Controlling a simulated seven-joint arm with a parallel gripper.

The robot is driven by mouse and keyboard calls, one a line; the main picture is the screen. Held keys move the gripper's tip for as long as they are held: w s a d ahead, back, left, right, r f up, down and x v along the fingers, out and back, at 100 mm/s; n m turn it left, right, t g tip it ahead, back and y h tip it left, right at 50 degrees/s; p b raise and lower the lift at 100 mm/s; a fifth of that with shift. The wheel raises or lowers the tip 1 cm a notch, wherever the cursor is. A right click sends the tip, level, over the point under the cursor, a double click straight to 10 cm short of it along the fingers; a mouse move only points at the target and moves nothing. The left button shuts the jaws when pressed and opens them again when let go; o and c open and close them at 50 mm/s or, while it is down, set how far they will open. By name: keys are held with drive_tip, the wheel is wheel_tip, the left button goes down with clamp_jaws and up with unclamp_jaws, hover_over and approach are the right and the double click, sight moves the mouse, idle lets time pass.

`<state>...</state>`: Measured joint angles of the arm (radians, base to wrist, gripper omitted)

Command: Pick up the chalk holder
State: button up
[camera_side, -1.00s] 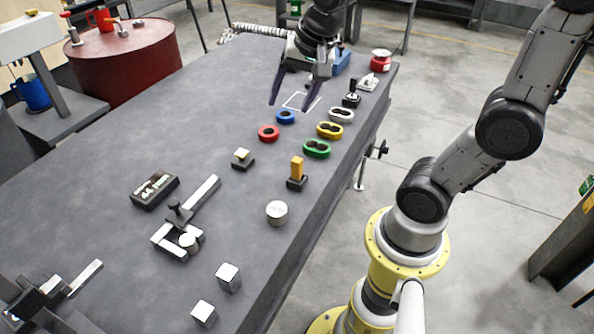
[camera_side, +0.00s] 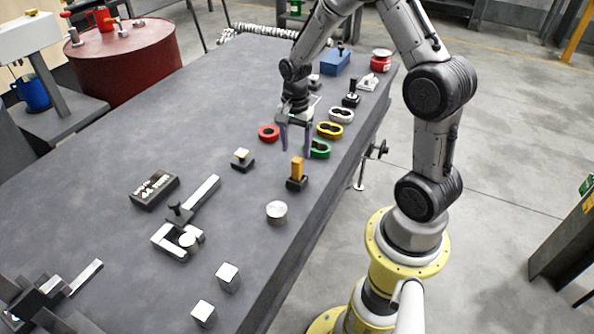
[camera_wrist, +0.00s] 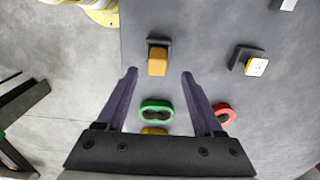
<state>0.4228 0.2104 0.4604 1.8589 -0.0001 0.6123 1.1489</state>
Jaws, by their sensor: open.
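No thing is clearly marked as the chalk holder. An orange upright block (camera_side: 297,168) stands in a small dark base (camera_side: 296,184) near the table's right edge. A second dark base (camera_side: 243,165) with a pale, yellowish-topped piece (camera_side: 241,154) stands to its left; I cannot tell which is the holder. My gripper (camera_side: 296,152) is open and empty, pointing down just behind the orange block. In the wrist view, the orange block (camera_wrist: 157,64) shows between and just ahead of my open fingertips (camera_wrist: 159,73). The pale piece (camera_wrist: 256,67) lies to the right, outside them.
Green (camera_side: 319,149), yellow (camera_side: 329,130) and white (camera_side: 341,115) double rings and a red ring (camera_side: 268,132) lie close to my gripper. A silver cylinder (camera_side: 277,211) and a dark box (camera_side: 155,189) stand nearer the camera. The table's (camera_side: 100,160) left side is largely clear.

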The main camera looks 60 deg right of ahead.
sight(297, 159)
drive_tip(key=shift+s+f, duration=0.2)
drive_tip(key=shift+f, duration=3.3)
clamp_jaws()
